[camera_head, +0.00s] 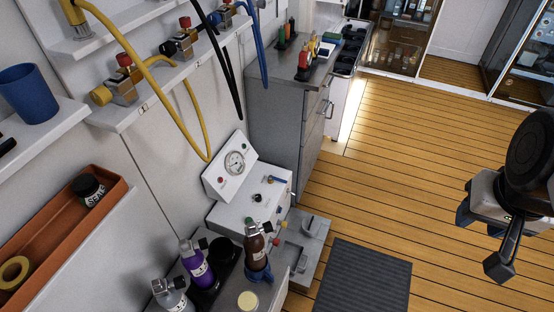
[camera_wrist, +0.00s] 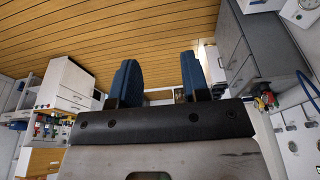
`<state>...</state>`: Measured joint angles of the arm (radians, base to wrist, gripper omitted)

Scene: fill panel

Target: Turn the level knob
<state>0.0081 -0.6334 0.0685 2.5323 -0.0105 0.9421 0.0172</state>
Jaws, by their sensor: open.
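A white fill panel (camera_head: 232,205) stands left of centre in the head view. Its sloped back carries a round gauge (camera_head: 234,162) and a red button (camera_head: 221,180). A small black knob (camera_head: 257,198) stands on its flat top, with a blue-handled part (camera_head: 278,180) near the far edge. I cannot read which control is labelled level. My gripper (camera_wrist: 160,78) is open and empty, its two blue fingers apart in the wrist view. In the head view my gripper (camera_head: 488,222) hangs at the far right over the wooden floor, well away from the panel.
Dark, purple and silver bottles (camera_head: 257,252) stand in front of the panel. Yellow and black hoses (camera_head: 190,95) hang from a wall shelf above it. A grey cabinet (camera_head: 275,120) stands behind. The floor (camera_head: 390,170) between panel and gripper is open, with a dark mat (camera_head: 365,280).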

